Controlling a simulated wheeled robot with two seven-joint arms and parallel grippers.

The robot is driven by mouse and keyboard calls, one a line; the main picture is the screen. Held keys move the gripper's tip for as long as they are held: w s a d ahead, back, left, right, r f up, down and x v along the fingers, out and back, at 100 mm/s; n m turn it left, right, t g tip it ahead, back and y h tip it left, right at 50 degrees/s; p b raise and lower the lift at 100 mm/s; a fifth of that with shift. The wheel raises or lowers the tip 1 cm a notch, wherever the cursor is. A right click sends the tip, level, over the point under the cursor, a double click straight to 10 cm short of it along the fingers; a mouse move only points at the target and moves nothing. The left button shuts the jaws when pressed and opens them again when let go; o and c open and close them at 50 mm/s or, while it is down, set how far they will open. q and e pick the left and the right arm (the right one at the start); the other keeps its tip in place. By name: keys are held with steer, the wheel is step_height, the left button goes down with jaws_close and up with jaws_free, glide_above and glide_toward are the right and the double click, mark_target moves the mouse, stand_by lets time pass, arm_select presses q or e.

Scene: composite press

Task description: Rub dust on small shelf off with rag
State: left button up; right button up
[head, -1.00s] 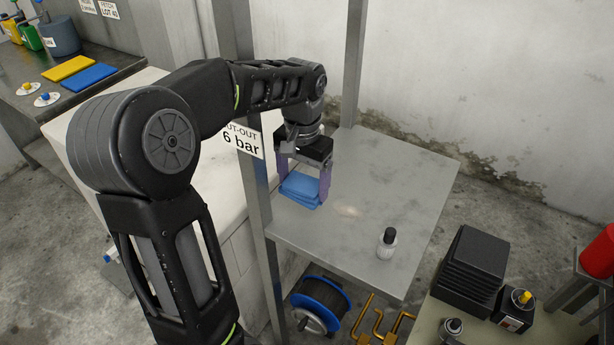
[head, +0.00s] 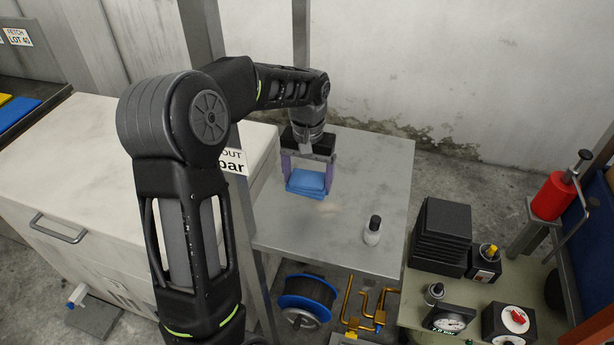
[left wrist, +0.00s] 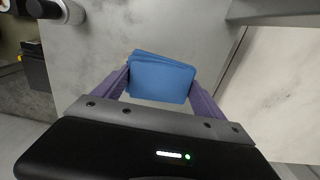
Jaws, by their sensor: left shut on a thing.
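The small shelf (head: 365,180) is a grey metal plate between upright posts, with darker smudges and a faint pale patch (head: 326,209) in front of the rag. The rag (head: 306,183) is a folded blue cloth at the shelf's left side. My left gripper (head: 308,173) points down with its purple fingers shut on the rag, at or just above the shelf surface; contact is hard to tell. In the left wrist view the rag (left wrist: 162,78) lies between both fingers. My right gripper is not in view.
A cable reel (head: 307,300) and brass-coloured pipes (head: 362,300) are below. A white chest (head: 90,190) is at left, and a cluttered bench (head: 455,290) at right.

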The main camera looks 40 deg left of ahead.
mark_target(329, 211)
arm_select(q)
steer(key=shift+f+b, duration=2.1)
steer(key=shift+f, duration=0.85)
steer(key=shift+f+b, duration=0.45)
steer(key=shift+f, duration=0.15)
steer(key=shift+d, duration=0.15)
steer(key=shift+w+d+r, duration=0.1)
steer(key=shift+w+d, duration=0.15)
steer(key=shift+d, duration=0.3)
steer(key=shift+w+d, duration=0.2)
steer(key=shift+d, duration=0.35)
steer(key=shift+d, duration=0.15)
steer(key=shift+w+d, duration=0.2)
steer(key=shift+d, duration=0.4)
steer(key=shift+w+d, duration=0.2)
steer(key=shift+d, duration=0.4)
steer(key=shift+f, duration=0.2)
steer(key=shift+d, duration=0.1)
